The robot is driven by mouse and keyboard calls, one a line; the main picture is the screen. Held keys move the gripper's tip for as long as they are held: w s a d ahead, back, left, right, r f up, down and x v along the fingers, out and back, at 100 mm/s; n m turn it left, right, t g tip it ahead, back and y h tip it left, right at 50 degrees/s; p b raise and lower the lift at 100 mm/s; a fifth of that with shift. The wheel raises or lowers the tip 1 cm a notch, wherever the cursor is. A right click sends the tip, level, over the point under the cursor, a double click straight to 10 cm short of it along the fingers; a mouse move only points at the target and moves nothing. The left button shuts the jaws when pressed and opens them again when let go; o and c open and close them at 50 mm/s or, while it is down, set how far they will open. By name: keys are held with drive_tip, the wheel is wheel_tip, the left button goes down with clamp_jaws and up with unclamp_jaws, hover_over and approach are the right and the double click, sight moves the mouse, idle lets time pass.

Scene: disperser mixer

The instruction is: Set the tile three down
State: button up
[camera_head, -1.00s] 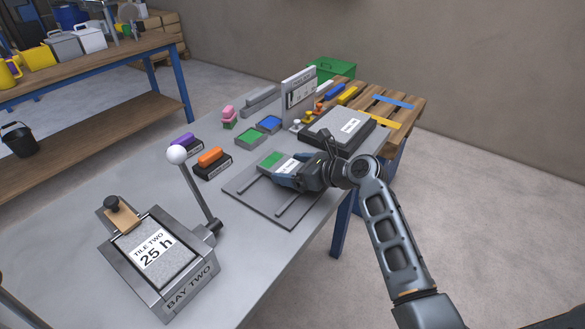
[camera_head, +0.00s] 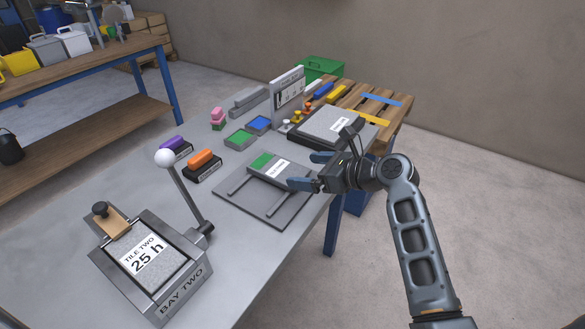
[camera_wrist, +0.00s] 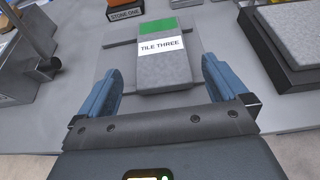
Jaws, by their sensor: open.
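Tile three (camera_head: 268,171) is a grey tile with a green end and a white label. It lies across two rails on a flat grey stand (camera_head: 265,211) on the table. In the wrist view its label reads TILE THREE (camera_wrist: 163,68). My gripper (camera_head: 306,170) is open, its blue fingers just right of the tile in the head view and apart from it. In the wrist view the open fingers (camera_wrist: 165,95) lie to either side of the tile's near end, with nothing held between them.
Tile two sits in the bay two fixture (camera_head: 155,260), with a white-knobbed lever (camera_head: 165,158) beside it. Orange (camera_head: 203,158) and purple (camera_head: 174,143) blocks stand behind the stand. A dark-based grey slab (camera_head: 333,127) lies at the back right.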

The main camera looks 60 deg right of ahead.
sight(280, 169)
drive_tip(key=v, duration=0.3)
drive_tip(key=x, duration=0.3)
drive_tip(key=shift+w+a+f, duration=0.2)
drive_tip(key=shift+a+f, duration=0.05)
drive_tip(key=shift+f, duration=0.25)
drive_tip(key=shift+d+x, duration=0.2)
drive_tip(key=shift+x, duration=3.75)
drive_tip(key=shift+w+r, duration=0.1)
drive_tip(key=shift+r, duration=0.1)
drive_tip(key=shift+c, duration=0.4)
drive_tip(key=shift+r, duration=0.1)
drive_tip(key=c, duration=1.3)
drive_tip(key=shift+o, duration=0.2)
drive_tip(key=shift+r, duration=0.1)
